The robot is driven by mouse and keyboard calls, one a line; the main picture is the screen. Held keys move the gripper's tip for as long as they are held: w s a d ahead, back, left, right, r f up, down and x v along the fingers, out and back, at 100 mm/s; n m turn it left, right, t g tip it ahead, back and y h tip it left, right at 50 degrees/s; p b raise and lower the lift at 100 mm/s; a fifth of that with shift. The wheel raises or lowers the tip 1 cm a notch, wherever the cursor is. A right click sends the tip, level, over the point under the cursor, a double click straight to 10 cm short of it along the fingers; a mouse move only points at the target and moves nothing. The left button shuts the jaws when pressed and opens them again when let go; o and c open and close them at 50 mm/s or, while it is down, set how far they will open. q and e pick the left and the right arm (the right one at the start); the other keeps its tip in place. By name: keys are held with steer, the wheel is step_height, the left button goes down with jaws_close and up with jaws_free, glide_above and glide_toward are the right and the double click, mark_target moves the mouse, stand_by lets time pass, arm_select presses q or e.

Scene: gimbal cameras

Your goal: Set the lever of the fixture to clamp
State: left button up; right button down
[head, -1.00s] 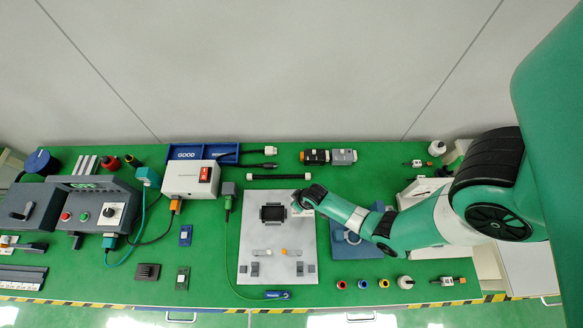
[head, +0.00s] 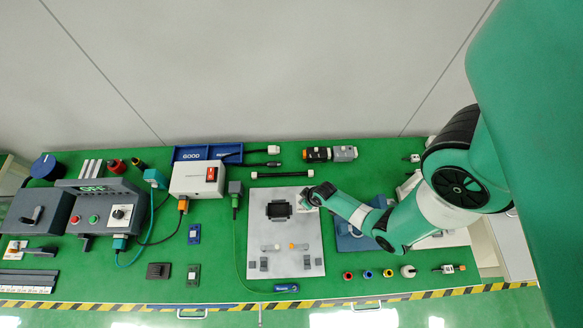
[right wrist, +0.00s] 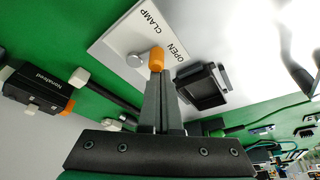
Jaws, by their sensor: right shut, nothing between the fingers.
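The fixture is a pale grey plate (head: 290,262) with a black square cradle (head: 278,210), which also shows in the right wrist view (right wrist: 203,88). At its corner, the right wrist view shows CLAMP and OPEN labels, a round silver pivot (right wrist: 134,60) and the lever's orange knob (right wrist: 156,58). The knob lies on the OPEN side of the pivot. My right gripper (right wrist: 158,76) is shut and empty, its tips right at the knob; I cannot tell whether they touch. In the head view my right gripper (head: 309,197) hides the lever. My left gripper is out of view.
A blue fixture (head: 350,238) is under my right forearm. A white box with a red switch (head: 198,180) stands left.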

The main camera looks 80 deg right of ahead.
steer(key=shift+s+a+p, duration=0.1)
steer(key=shift+s+p, duration=0.2)
steer(key=shift+s, duration=0.55)
steer(key=shift+w+d, duration=0.6)
